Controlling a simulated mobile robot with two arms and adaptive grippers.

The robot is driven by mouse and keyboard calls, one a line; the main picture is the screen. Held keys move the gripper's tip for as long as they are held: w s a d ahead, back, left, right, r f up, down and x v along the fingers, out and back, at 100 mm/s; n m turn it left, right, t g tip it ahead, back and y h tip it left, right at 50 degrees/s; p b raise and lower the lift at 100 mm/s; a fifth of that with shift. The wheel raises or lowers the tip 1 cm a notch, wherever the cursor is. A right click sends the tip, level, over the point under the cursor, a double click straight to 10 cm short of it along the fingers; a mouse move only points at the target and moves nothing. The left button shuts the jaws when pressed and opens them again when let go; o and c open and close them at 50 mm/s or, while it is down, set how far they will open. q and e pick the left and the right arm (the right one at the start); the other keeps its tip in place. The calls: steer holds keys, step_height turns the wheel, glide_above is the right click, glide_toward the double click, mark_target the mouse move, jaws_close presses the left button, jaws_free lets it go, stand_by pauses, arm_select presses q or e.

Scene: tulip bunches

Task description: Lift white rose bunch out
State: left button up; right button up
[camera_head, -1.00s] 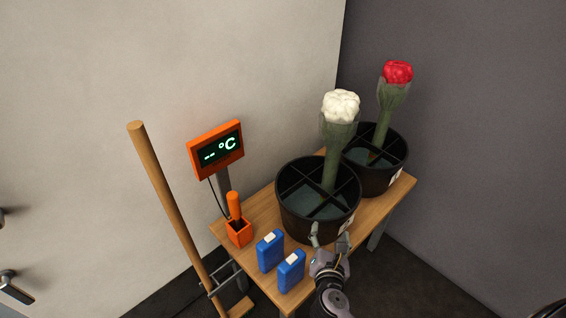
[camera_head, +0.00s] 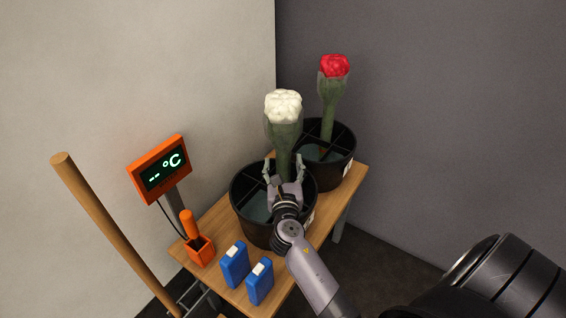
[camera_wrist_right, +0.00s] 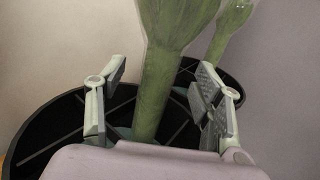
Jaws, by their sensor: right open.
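The white rose bunch (camera_head: 283,107) stands upright in the nearer black divided bucket (camera_head: 241,222), its green stem bundle rising above the rim. My right gripper (camera_head: 284,166) is open at the stems, with one finger on each side. In the right wrist view the stem bundle (camera_wrist_right: 154,95) passes between the open fingers of the right gripper (camera_wrist_right: 160,100), with a gap on both sides. The lower stems are partly hidden by the gripper in the head view. My left gripper is not in view.
A red bunch (camera_head: 333,67) stands in the farther black bucket (camera_head: 345,170). Two blue packs (camera_head: 235,265) sit at the wooden table's (camera_head: 214,221) front. An orange holder (camera_head: 199,250), temperature display (camera_head: 160,169) and wooden pole (camera_head: 110,230) stand at left.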

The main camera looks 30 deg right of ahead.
mark_target(284, 158)
steer(key=x, duration=0.5)
steer(key=shift+w+d, duration=0.25)
steer(key=shift+s, duration=0.1)
